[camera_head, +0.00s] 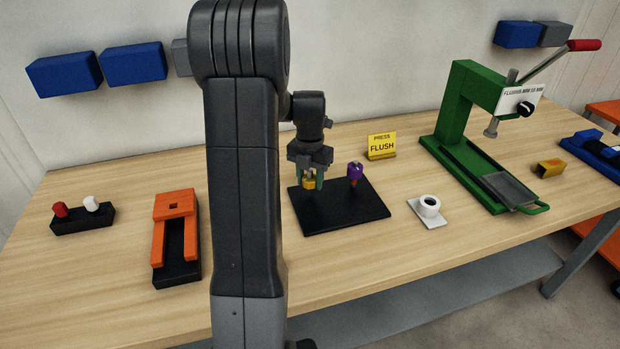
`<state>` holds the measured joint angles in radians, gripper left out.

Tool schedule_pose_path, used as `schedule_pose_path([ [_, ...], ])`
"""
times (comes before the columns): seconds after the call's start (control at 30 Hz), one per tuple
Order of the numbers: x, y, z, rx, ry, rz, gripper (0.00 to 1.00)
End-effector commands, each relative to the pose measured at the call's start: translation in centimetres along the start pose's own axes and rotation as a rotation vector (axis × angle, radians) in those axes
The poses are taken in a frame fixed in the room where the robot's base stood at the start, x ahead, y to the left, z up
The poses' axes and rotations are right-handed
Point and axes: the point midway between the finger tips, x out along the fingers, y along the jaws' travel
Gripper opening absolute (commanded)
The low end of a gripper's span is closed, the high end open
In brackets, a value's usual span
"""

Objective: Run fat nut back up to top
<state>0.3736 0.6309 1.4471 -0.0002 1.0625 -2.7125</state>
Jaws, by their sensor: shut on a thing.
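My gripper (309,179) points down over the left part of a black plate (350,215) on the workbench. Its greenish fingers are shut on a yellow nut-like piece (309,184), which sits low near the plate. The fingers partly cover the piece, and any stud under it is hidden. To its right on the same plate, a purple knob-like piece (355,170) stands upright on a short orange post (353,183), apart from my gripper. I cannot tell from their size which one is the fat nut.
A yellow "PRESS FLUSH" sign (381,146) stands behind the plate. A white ring-shaped piece (429,206) on a pale pad and a green lever press (465,130) are to the right. An orange and black fixture (175,237) is left of my arm. Bare wood lies in front of the plate.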

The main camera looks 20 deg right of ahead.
Motion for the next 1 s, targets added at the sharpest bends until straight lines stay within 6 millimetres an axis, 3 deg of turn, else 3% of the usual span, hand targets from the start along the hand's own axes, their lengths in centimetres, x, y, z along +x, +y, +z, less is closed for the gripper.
schedule_pose_path([
  [0.4,0.41,-0.08,-0.28,-0.166,0.011,-0.002,0.17],
  [0.9,0.43,-0.09,-0.29,-0.184,0.011,-0.002,0.17],
  [0.93,0.43,-0.09,-0.29,-0.184,0.011,-0.002,0.41],
  [1.0,0.39,-0.09,-0.26,-0.184,0.01,-0.002,0.55],
])
